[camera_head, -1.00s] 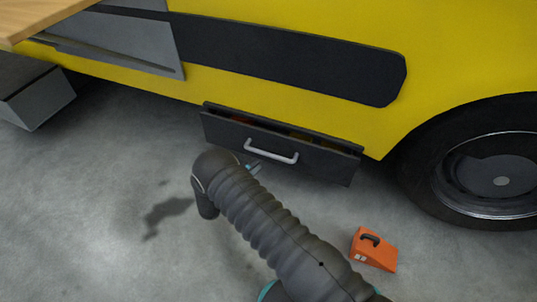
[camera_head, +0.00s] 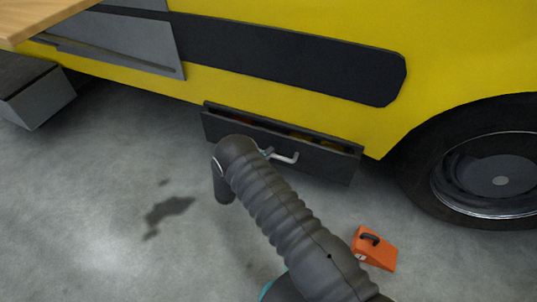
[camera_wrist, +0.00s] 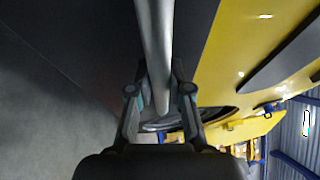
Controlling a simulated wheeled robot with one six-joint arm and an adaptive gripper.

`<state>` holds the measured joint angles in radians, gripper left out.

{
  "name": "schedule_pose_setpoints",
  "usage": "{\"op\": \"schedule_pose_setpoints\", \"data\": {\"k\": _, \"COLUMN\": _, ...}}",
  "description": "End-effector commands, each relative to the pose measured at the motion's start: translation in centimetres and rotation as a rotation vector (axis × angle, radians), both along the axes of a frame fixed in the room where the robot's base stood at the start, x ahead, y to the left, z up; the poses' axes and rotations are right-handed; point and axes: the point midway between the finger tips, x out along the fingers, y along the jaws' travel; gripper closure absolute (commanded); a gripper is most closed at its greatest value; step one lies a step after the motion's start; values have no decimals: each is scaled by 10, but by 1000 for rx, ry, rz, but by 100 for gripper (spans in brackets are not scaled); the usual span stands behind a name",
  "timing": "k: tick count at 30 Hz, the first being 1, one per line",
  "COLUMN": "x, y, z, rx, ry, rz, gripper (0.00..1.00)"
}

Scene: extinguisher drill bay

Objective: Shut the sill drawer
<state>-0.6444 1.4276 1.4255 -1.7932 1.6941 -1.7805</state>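The sill drawer (camera_head: 320,161) is a dark box low on the yellow vehicle's side. It stands partly open, with its top and some contents showing. Its front carries a silver bar handle (camera_head: 287,158), whose left part is hidden by my arm in the head view. My gripper (camera_head: 266,153) is at the handle's left part, mostly hidden there behind my own arm. In the wrist view the fingers of my gripper (camera_wrist: 160,72) are on either side of the handle bar (camera_wrist: 156,40). I cannot tell whether they press on it.
An orange case or wedge with a black handle (camera_head: 375,249) is on the floor at lower right. A wheel (camera_head: 490,180) stands right of the drawer. A grey step (camera_head: 38,100) and wooden top (camera_head: 35,15) are at left.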

Motion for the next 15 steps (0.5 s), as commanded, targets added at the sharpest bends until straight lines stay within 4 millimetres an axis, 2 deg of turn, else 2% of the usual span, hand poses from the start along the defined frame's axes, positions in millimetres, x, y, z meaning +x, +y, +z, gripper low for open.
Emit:
{"op": "schedule_pose_setpoints", "data": {"k": 10, "x": 2, "y": -1, "z": -1, "rx": 0, "ry": 0, "rz": -1, "gripper": 100}}
{"op": "schedule_pose_setpoints", "data": {"k": 15, "x": 18, "y": -8, "z": -5, "rx": 1, "ry": -1, "rz": -4, "gripper": 100}}
